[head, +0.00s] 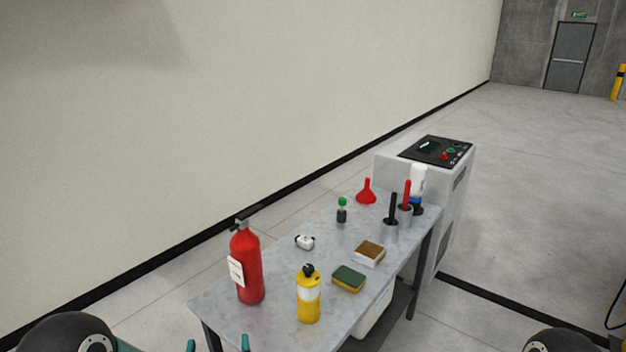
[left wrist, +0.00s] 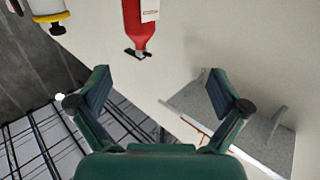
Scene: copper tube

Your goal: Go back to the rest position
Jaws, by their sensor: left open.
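My left gripper (head: 218,346) shows only as two teal fingertips at the bottom edge of the head view, in front of the table's near end. In the left wrist view the left gripper (left wrist: 157,75) is open, its fingers wide apart with nothing between them. A thin copper-orange line (left wrist: 196,127) shows on a pale surface beyond the right finger, partly hidden; I cannot tell what it is. My right gripper is not in view.
The grey table (head: 290,270) bears a red extinguisher (head: 247,268), a yellow bottle (head: 309,302), sponges (head: 348,279), a red funnel (head: 366,194) and tools in holders. A control cabinet (head: 462,185) stands behind it.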

